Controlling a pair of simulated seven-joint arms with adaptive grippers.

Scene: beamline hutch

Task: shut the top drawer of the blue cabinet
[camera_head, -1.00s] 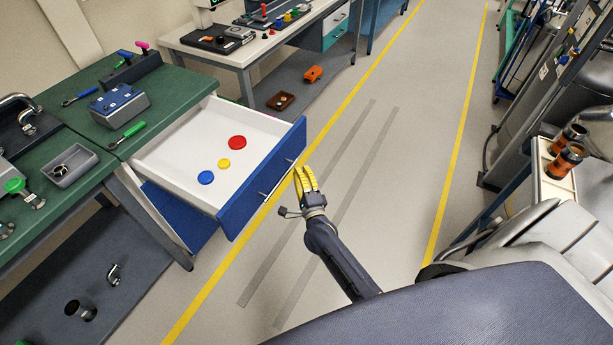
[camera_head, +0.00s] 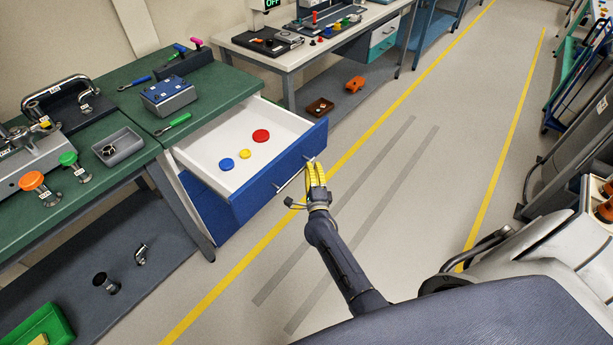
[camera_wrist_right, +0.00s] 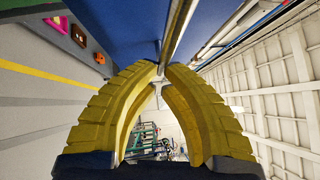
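The blue cabinet (camera_head: 207,209) stands under the green bench. Its top drawer is partly open, with a blue front (camera_head: 255,194) and a white inside (camera_head: 215,166). A blue, a yellow and a red disc lie in it. A thin metal bar handle (camera_head: 291,179) runs along the front. My right gripper (camera_head: 315,168) is at the handle's right end. In the right wrist view its yellow fingertips (camera_wrist_right: 163,70) come together with the handle (camera_wrist_right: 178,32) between them; their contact is partly hidden. My left gripper is not in view.
A white-topped table (camera_head: 285,56) stands beyond the drawer. The floor (camera_head: 390,160) right of the drawer is clear.

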